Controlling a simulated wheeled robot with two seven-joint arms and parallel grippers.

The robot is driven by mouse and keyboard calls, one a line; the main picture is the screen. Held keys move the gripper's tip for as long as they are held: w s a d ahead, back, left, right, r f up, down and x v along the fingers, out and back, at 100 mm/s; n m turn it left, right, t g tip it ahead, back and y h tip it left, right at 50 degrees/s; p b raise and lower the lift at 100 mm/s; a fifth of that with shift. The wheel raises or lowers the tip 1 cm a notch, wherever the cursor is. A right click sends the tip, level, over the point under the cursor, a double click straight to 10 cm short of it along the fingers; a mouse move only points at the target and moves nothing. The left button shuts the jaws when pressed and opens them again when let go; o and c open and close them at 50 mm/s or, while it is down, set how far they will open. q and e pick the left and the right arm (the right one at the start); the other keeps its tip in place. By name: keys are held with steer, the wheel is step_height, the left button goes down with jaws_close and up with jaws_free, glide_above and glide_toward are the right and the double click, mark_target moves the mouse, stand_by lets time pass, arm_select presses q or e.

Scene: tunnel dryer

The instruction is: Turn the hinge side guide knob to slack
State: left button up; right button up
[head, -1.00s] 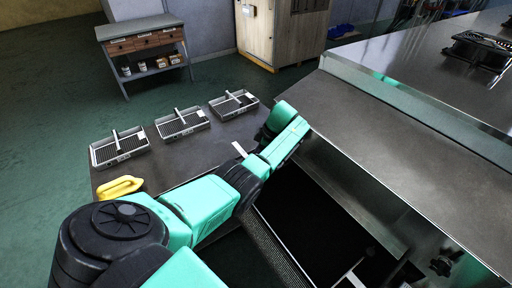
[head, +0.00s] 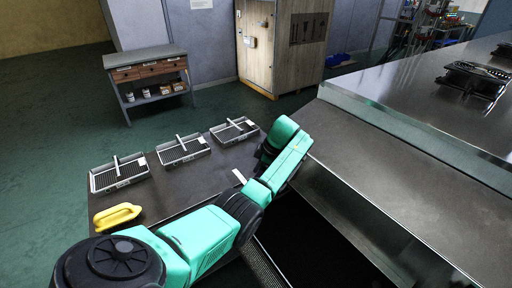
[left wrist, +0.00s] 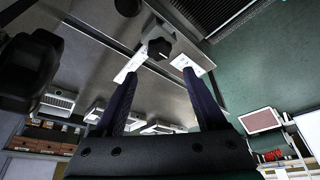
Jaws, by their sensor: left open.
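In the left wrist view a dark faceted knob (left wrist: 158,48) sits on a grey mount on a metal surface, at upper centre. I cannot tell from its looks whether it is the hinge side one. My left gripper (left wrist: 160,70) is open, its two pale-tipped fingers apart, with the knob showing in the gap between the tips. Whether the fingers touch it or stop short of it is unclear. In the head view my left arm reaches toward the machine (head: 410,165); its gripper and the knob are hidden there. My right gripper is in neither view.
A dark opening (head: 310,250) lies below the machine's sloping metal panel. A side bench (head: 147,75) and wooden cabinet (head: 285,45) stand farther back.

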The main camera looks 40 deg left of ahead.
arm_select(q)
step_height(320, 180, up, 15)
steer(key=p, duration=0.4)
steer(key=shift+p, duration=0.35)
